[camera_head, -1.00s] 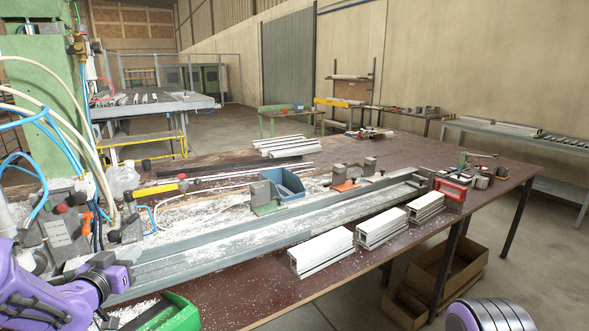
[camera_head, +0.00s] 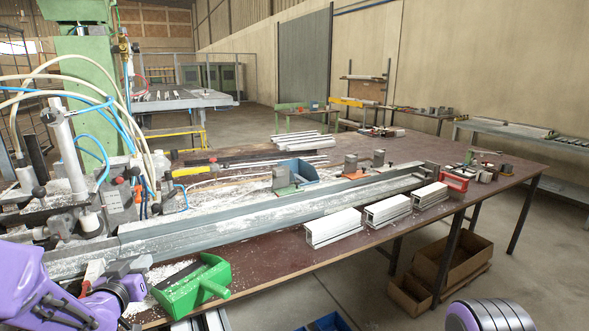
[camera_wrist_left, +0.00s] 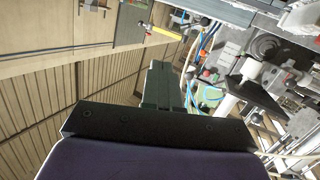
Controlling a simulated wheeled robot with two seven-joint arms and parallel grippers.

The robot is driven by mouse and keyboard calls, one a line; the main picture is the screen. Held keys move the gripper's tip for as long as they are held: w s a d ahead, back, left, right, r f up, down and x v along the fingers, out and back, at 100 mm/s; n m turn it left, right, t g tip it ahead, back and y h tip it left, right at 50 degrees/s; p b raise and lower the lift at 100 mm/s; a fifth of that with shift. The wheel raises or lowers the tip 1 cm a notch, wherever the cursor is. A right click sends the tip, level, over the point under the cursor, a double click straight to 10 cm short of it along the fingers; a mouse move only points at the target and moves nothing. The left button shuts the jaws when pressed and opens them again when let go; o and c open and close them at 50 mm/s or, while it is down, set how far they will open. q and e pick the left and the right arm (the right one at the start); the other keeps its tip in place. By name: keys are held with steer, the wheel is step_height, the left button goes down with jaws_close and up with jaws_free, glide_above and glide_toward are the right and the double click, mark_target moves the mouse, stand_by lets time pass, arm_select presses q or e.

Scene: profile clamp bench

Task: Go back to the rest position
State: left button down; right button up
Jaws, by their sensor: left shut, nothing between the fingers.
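My left gripper (camera_head: 128,268) is at the lower left in the head view, at the end of my purple arm. It is shut and empty, close to the left of a green dustpan (camera_head: 203,282) and in front of the long grey rail (camera_head: 250,220). Whether it touches anything there is unclear. The left wrist view shows a dark plate (camera_wrist_left: 160,127) and a purple body of my own arm, with the bench clamps (camera_wrist_left: 250,75) at the right. My right gripper is not in view.
Three white profile pieces (camera_head: 333,228) lie along the table's front edge. A green machine column (camera_head: 85,80) with hoses rises at the left. Cardboard boxes (camera_head: 455,256) are below the table. The right floor is clear.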

arm_select(q)
steer(key=s+d+f+n+g+y, duration=0.1)
steer(key=s+f+n+g, duration=0.15)
steer(key=s+f, duration=0.7)
steer(key=s+d+f+n+g+y, duration=0.15)
steer(key=s+f+g, duration=0.3)
steer(key=f, duration=0.95)
steer(key=s+d+f+g, duration=0.1)
steer(key=s+f, duration=0.3)
steer(key=s, duration=0.4)
steer(key=s+d+f+g, duration=0.1)
steer(key=s+f+g, duration=0.2)
steer(key=s, duration=0.5)
steer(key=s+d+f+g+b, duration=0.1)
steer(key=s+f+g, duration=0.1)
steer(key=s+f, duration=0.4)
steer(key=shift+s+d+n, duration=0.25)
steer(key=shift+s+n, duration=0.15)
steer(key=shift+s, duration=0.75)
